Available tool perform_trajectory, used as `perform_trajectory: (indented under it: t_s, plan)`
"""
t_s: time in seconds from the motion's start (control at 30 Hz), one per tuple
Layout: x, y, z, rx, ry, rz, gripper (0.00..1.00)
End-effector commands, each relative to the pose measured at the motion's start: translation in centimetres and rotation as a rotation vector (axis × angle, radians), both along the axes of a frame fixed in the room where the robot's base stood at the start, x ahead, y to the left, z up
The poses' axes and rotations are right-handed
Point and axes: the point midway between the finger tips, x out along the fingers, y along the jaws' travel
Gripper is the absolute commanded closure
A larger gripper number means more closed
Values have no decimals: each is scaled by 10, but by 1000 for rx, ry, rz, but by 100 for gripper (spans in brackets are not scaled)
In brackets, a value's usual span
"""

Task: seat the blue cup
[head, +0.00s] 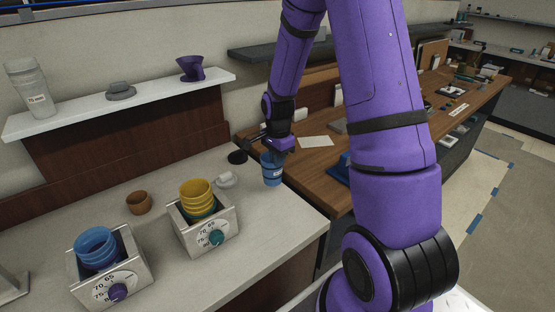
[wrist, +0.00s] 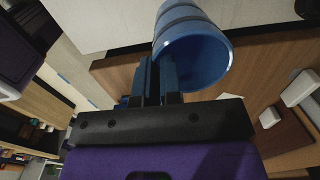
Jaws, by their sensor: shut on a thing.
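A blue cup (head: 271,169) is near the back right end of the pale counter in the head view. My gripper (head: 274,146) is shut on its upper rim. In the wrist view the blue cup (wrist: 192,52) shows its open mouth, with the fingers (wrist: 155,80) at its wall. I cannot tell whether its base touches the counter. A metal till (head: 107,265) at the front left holds blue cups (head: 95,243) and has a purple knob. A second till (head: 205,226) holds stacked yellow cups (head: 196,192) and has a teal knob.
A small brown cup (head: 139,203) stands behind the tills. A white cup (head: 225,180) stands left of the held cup. A wall shelf (head: 120,104) holds a clear cup, a grey item and a purple dripper. A wooden desk (head: 317,155) adjoins on the right.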

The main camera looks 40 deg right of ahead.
Motion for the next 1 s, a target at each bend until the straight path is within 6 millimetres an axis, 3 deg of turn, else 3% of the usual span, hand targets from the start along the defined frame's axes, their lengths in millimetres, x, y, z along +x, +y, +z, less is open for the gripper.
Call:
perform_trajectory:
  t_s: [0.37, 1.0]
  plan:
    - [0, 0, 3, 0, -1, 0, 100]
    - [0, 0, 46, -1, -1, 1, 100]
